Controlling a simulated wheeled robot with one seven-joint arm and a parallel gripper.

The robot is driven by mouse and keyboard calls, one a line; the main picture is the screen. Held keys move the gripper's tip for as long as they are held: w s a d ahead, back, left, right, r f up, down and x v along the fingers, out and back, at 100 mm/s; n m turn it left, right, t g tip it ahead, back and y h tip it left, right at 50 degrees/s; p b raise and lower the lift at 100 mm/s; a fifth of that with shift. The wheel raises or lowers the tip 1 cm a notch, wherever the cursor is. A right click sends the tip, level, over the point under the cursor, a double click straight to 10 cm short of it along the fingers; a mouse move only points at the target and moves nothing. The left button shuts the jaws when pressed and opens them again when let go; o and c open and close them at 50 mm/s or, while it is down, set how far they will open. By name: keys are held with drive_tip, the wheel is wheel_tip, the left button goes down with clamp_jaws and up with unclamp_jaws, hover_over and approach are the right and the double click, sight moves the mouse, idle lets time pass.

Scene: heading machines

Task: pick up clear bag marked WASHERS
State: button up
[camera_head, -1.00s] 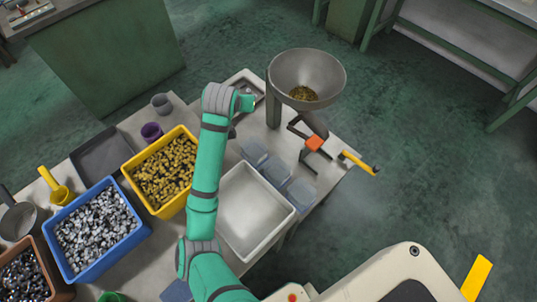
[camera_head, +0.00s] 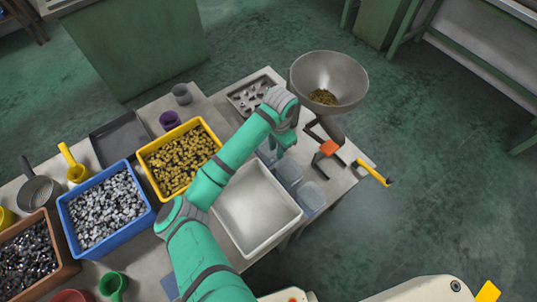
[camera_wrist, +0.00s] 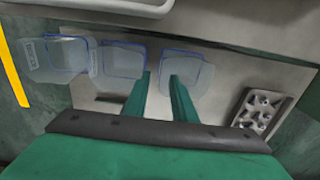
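Three clear bags with blue edges lie in a row on the table beside the white tray (camera_head: 226,219). In the head view they are a far bag (camera_head: 267,151) partly hidden by my arm, a middle bag (camera_head: 288,172) and a near bag (camera_head: 311,196). In the wrist view they are the right bag (camera_wrist: 190,74), the middle bag (camera_wrist: 119,62) and the left bag (camera_wrist: 66,58). Small label marks show, but I cannot read which says WASHERS. My gripper (camera_wrist: 160,90) is open and empty above the row, its fingers near the right bag; the head view also shows my gripper (camera_head: 282,150).
A metal funnel (camera_head: 329,78) and an orange-and-black clamp (camera_head: 327,150) stand at the right. A small tray of metal parts (camera_head: 250,94) is beyond my gripper. A yellow bin (camera_head: 147,158) and a blue bin (camera_head: 68,221) of parts stand left. A yellow-handled tool (camera_head: 372,172) is at the edge.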

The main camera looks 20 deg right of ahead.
sight(275, 158)
drive_tip(key=shift+w+f, duration=0.2)
drive_tip(key=shift+f, duration=1.05)
drive_tip(key=shift+w+f, duration=0.15)
drive_tip(key=shift+f, duration=1.1)
drive_tip(key=shift+a, duration=0.1)
